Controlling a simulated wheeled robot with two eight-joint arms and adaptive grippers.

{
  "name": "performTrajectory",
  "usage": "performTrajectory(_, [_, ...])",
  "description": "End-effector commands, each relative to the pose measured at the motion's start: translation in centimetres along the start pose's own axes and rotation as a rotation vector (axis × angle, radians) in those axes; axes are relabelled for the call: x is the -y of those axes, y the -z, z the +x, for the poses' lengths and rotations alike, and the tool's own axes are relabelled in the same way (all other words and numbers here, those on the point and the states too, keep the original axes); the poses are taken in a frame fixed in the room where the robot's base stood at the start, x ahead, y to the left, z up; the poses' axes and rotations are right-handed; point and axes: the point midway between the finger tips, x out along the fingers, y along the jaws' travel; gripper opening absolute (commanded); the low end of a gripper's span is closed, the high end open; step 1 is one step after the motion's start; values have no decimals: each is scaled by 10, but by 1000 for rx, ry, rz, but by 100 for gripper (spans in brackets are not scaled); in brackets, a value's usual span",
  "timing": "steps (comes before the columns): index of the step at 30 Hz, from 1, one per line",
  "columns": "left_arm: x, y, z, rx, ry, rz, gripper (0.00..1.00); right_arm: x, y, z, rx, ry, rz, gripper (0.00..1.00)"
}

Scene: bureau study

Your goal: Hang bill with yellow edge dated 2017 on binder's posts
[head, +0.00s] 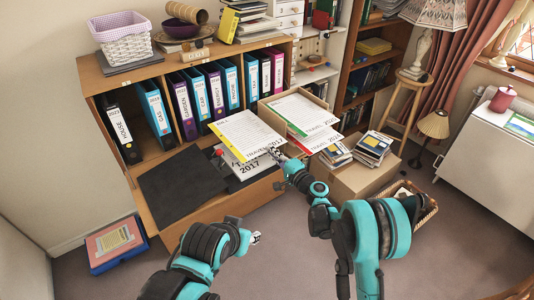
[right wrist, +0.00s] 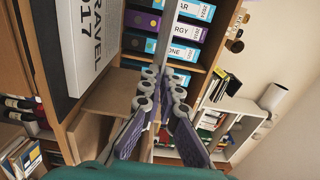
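The bill with the yellow edge (head: 247,133) is printed with rows of text and TRAVEL and a year. It is held above the open dark binder (head: 180,186) on the bureau's low shelf. My right gripper (head: 277,156) is at the bill's near right corner. In the right wrist view, its fingers (right wrist: 165,84) close on a thin grey sheet seen edge-on (right wrist: 165,38). A white page marked TRAVEL 2017 (head: 246,169) lies in the binder, partly under the bill; it also shows large in the right wrist view (right wrist: 92,38). The binder's posts are hidden or too small to tell. My left gripper (head: 256,237) is low, apart from everything.
Upright binders (head: 211,92) stand in the bureau behind. A tray (head: 268,117) at right holds green- and red-edged bills (head: 305,112). A cardboard box (head: 358,180) carries stacked books (head: 373,148). The carpet in front is clear.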

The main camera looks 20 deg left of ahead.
Motion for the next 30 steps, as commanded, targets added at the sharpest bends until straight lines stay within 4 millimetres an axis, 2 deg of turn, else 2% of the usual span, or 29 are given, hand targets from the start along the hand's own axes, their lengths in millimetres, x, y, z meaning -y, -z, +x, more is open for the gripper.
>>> performTrajectory(1, [0,-3,4,0,0,0,40,-8,0,0,0,0,0,0])
performTrajectory(11, [0,-6,8,0,0,0,40,-22,0,0,0,0,0,0])
performTrajectory(24, [0,-17,24,0,0,0,40,-64,0,-1,0,0,0,0])
performTrajectory(30, [0,-19,27,0,0,0,40,-73,0,-1,0,0,0,0])
